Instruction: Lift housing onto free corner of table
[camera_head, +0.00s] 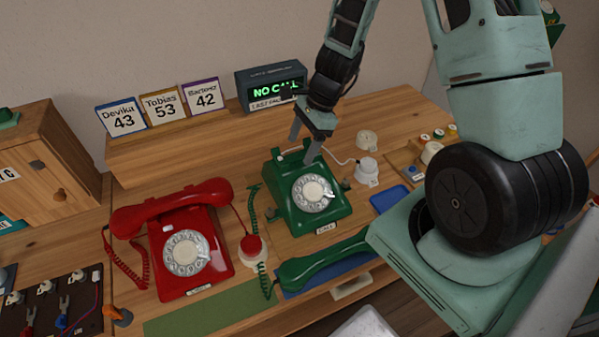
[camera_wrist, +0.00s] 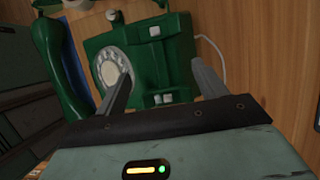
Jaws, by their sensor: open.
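The green phone housing (camera_head: 304,192) with its white dial stands on the wooden table, its handset off. It also shows in the wrist view (camera_wrist: 135,50), with the dial near the left finger. My gripper (camera_head: 311,150) is open at the top rear of the housing, with its fingers (camera_wrist: 162,82) spread over the cradle end. I cannot tell whether the fingers touch it. The green handset (camera_head: 322,260) lies in front of the housing on a blue mat, joined by a coiled cord. The wooden table (camera_head: 225,165) runs under everything.
A red phone (camera_head: 184,240) with its handset on stands to the left. A green mat (camera_head: 200,312) at the front edge is bare. White round sockets (camera_head: 366,170) stand right of the housing, near a blue pad (camera_head: 390,198). A "NO CALL" display (camera_head: 272,86) and number cards stand behind.

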